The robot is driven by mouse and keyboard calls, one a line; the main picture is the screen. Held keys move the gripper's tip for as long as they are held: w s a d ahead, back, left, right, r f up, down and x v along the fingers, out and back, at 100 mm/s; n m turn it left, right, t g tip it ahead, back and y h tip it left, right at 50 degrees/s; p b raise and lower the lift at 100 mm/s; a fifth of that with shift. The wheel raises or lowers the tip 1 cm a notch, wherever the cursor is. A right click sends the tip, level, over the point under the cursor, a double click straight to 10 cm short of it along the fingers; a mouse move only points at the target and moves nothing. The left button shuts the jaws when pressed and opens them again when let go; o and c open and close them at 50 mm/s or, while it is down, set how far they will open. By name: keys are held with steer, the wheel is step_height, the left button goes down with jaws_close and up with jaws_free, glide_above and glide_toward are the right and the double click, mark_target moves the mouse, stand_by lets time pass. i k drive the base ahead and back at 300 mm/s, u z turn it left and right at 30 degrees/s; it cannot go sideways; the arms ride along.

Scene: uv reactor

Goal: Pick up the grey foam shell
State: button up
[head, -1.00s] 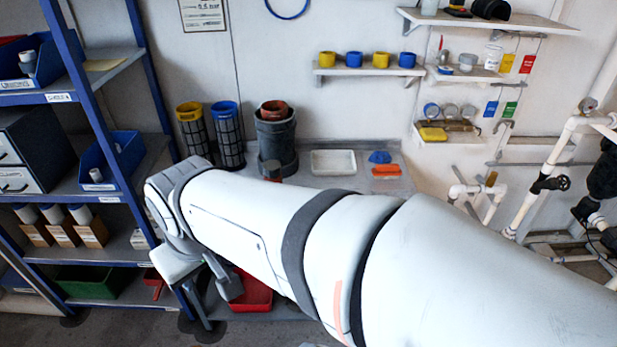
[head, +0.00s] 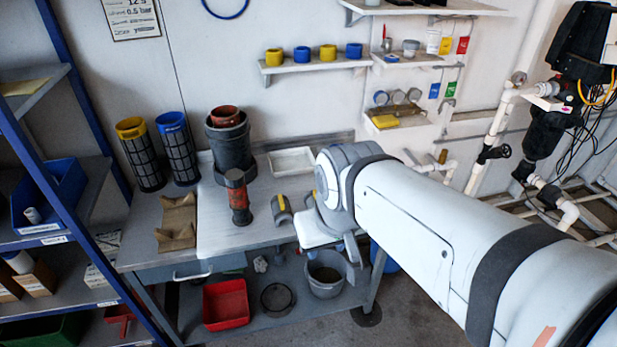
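A small curved grey piece with a yellow stripe (head: 282,209) lies on the bench in the head view, just left of my wrist; it looks like the grey foam shell, but its material is hard to tell. My gripper (head: 350,250) hangs at the end of my white arm, to the right of this piece near the bench's front right edge. The wrist hides most of the gripper, and I cannot see whether its fingers are apart. No contact with the grey piece shows.
A dark red and black cylinder (head: 238,197) stands left of the grey piece. A red bin (head: 226,305) sits below.

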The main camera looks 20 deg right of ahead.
mark_target(280, 210)
steer(key=i, duration=1)
steer(key=z, duration=0.1)
